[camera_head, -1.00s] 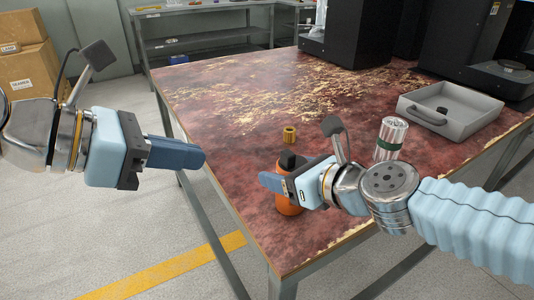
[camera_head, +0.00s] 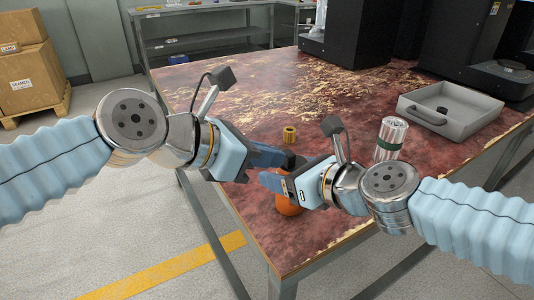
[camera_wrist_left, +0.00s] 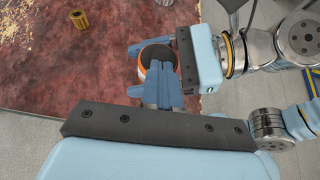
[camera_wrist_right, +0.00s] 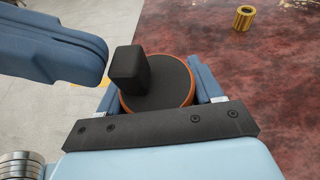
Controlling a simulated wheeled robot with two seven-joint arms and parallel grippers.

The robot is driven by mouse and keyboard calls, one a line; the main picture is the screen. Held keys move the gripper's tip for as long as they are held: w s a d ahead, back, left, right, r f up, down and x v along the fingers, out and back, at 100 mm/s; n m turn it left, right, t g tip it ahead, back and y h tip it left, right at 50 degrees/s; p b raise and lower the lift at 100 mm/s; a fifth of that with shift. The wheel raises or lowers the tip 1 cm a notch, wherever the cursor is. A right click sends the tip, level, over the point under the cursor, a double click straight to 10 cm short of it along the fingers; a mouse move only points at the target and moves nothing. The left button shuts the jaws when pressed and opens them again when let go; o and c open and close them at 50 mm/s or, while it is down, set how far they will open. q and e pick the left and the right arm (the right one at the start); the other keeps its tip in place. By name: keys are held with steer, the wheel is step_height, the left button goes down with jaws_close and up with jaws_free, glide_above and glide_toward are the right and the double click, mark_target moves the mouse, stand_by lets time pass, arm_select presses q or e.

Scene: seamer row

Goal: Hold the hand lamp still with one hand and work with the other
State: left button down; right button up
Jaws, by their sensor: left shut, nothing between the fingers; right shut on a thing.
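The hand lamp (camera_head: 289,206) is an orange cylinder with a black top and a black block-shaped knob (camera_wrist_right: 128,67). It stands upright near the table's front edge. My right gripper (camera_head: 270,181) is shut on its body, one finger on each side in the right wrist view. My left gripper (camera_head: 287,158) is shut and empty, with its fingertips close beside the knob. In the left wrist view its fingers (camera_wrist_left: 162,84) point at the lamp's top (camera_wrist_left: 158,57). I cannot tell whether they touch the knob. The grippers hide part of the lamp in the head view.
A brass ring (camera_head: 289,135) stands on the table behind the lamp. A silver can with a green band (camera_head: 389,139) stands to the right, near my right arm. A grey tray (camera_head: 426,120) holding a small dark piece is further right. Black machines (camera_head: 358,32) fill the back.

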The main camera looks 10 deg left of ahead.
mark_target(292, 152)
arm_select(q)
steer(key=shift+w+d, duration=1)
steer(key=shift+d, duration=0.25)
steer(key=a+f+v, duration=0.1)
steer(key=v, duration=1.2)
steer(key=shift+s+f, duration=0.2)
steer(key=shift+s, duration=0.15)
steer(key=shift+a, duration=0.15)
